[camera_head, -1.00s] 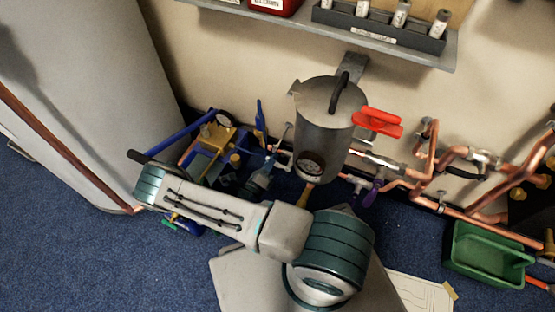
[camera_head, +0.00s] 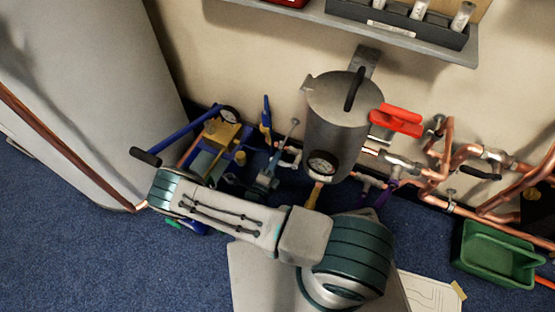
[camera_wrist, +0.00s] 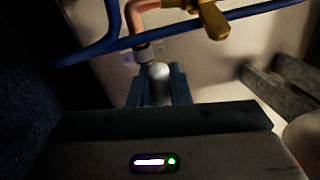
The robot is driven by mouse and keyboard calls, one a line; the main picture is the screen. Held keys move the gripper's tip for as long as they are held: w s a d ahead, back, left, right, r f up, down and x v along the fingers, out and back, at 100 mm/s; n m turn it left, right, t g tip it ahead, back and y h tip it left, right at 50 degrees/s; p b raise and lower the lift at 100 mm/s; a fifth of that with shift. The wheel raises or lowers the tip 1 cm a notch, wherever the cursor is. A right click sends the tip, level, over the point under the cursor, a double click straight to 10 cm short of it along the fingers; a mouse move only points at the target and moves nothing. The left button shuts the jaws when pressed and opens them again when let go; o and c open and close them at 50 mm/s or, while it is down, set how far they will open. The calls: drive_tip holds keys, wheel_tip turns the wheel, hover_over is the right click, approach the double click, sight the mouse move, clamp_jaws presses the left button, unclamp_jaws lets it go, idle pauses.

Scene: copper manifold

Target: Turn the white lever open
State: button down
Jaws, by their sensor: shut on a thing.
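In the wrist view my gripper (camera_wrist: 160,90) has its two dark blue-grey fingers shut on a pale rounded piece, which looks like the white lever (camera_wrist: 159,76). The piece's top shows between the fingertips; its lower part is hidden. A grey collar on a copper pipe (camera_wrist: 146,50) is just beyond it. In the head view my forearm reaches left over the floor, and my gripper and the held piece cannot be made out there.
A blue pipe (camera_wrist: 105,30) and a yellow valve handle (camera_wrist: 212,20) are close to my gripper. A grey canister (camera_head: 337,125) with a gauge, a red lever (camera_head: 397,120) and copper pipes (camera_head: 445,155) stand right. A green bin (camera_head: 497,255) is far right. Blue carpet is clear at lower left.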

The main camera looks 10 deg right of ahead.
drive_tip(key=c, duration=1.4)
unclamp_jaws()
